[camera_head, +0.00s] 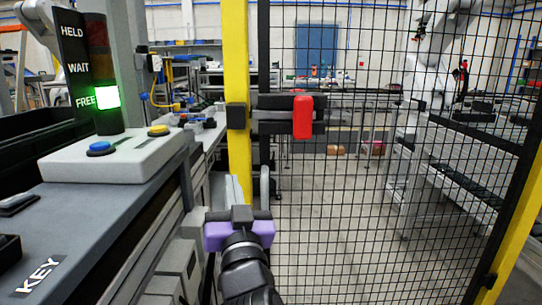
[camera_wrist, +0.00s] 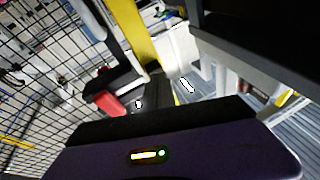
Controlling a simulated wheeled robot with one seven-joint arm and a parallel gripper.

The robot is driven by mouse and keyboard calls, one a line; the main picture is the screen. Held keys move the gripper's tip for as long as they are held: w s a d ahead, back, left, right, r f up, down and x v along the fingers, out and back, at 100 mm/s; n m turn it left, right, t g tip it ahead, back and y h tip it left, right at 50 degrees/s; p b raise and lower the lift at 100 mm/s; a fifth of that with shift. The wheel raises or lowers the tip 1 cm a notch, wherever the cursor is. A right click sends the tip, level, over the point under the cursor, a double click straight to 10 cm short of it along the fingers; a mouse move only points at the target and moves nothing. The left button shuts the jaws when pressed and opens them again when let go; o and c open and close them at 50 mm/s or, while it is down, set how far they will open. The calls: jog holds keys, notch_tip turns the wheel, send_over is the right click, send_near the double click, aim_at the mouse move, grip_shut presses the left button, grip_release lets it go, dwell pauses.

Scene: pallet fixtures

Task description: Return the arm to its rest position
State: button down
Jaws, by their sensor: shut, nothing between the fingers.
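My gripper (camera_head: 241,214), dark at the tip with a purple body, is in the lower middle of the head view. It is shut with nothing in it. It is in front of the yellow post, between the grey bench and the mesh gate, and touches nothing that I can see. My dark forearm runs down from it to the bottom edge. In the wrist view the gripper's purple housing (camera_wrist: 100,158) and black front fill the bottom.
A grey bench (camera_head: 110,225) stands left, with a button box (camera_head: 120,160) and a signal tower lit green at FREE (camera_head: 107,98). A yellow post (camera_head: 236,90) and a mesh gate (camera_head: 390,180) with a red latch handle (camera_head: 303,117) stand ahead. The handle also shows in the wrist view (camera_wrist: 106,102).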

jog(key=s+d+f+n+g, duration=0.1)
jog(key=s+d+f+n, duration=0.1)
jog(key=s+d+f, duration=0.55)
jog(key=s+d+f+n, duration=0.1)
jog(key=s+d+f, duration=0.4)
jog(key=s+f, duration=0.5)
jog(key=s+d+f+m+g+h, duration=0.1)
jog(key=s+d+f+g+h, duration=0.3)
jog(key=s, duration=0.6)
jog(key=s+d+f+m+t, duration=0.1)
jog(key=s+d+f+m, duration=0.15)
jog(key=s+d, duration=0.6)
jog(key=s+d+f+m+g+h, duration=0.1)
jog(key=s+d+f+g, duration=0.15)
jog(key=s, duration=1.05)
notch_tip(320, 180, up, 20)
jog(key=p, duration=2.1)
jog(key=shift+w, duration=0.4)
jog(key=shift+n+t, duration=0.25)
